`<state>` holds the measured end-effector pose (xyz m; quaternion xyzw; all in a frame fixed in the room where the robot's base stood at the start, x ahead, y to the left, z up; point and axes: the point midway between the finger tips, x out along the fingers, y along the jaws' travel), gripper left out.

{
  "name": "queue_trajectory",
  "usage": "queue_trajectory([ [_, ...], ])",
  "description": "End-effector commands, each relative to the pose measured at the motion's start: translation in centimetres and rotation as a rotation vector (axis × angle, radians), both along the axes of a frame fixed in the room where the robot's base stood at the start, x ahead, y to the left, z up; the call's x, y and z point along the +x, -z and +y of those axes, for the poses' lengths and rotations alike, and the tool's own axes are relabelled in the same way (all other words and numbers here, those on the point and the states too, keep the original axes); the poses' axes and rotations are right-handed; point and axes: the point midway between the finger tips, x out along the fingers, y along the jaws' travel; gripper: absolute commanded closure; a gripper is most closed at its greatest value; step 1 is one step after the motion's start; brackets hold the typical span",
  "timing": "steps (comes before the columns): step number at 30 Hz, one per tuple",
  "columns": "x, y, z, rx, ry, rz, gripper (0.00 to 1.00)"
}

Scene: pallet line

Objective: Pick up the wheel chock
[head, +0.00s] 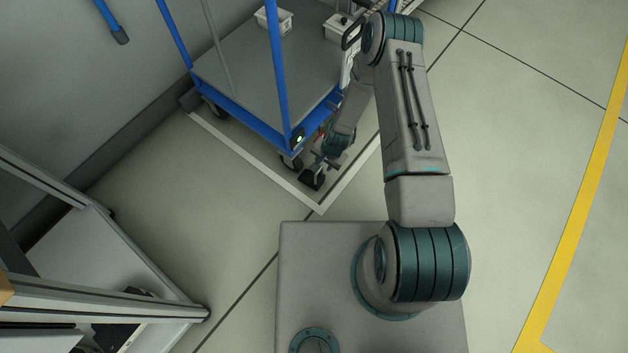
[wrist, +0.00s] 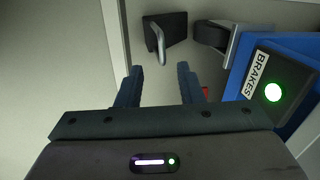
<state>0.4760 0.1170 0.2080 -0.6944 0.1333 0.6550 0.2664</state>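The wheel chock (wrist: 176,27) is a small black block with a bent metal handle. In the wrist view it lies on the floor at the top centre, beside the cart's caster wheel (wrist: 210,35) and inside a white floor line. In the head view the chock (head: 311,181) shows as a dark shape near the cart's front corner. My gripper (wrist: 160,82) is open and empty, its two fingers apart with bare floor between them. The chock lies beyond the fingertips, apart from them.
The blue-framed cart (head: 248,116) stands close by; its corner box with a BRAKES label and green light (wrist: 273,92) is right of my fingers. White bins (head: 274,20) sit on its deck. A metal-framed bench (head: 105,262) is at left. Floor right of my arm is clear.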

Motion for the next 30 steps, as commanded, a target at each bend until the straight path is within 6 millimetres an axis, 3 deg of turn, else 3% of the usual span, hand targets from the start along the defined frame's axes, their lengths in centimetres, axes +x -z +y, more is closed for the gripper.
queue_trajectory([
  [1, 0.0, 1.5, 0.2, 0.000, -0.001, 0.001, 0.66],
  [4, 0.2, 3.2, 0.5, 0.000, -0.001, 0.001, 0.66],
  [14, 0.5, 5.4, 1.0, -0.001, -0.001, 0.000, 0.66],
  [22, 0.6, 9.3, 2.1, -0.001, 0.001, 0.001, 0.66],
  [30, 0.7, 9.7, 2.2, -0.001, 0.000, 0.001, 0.66],
])
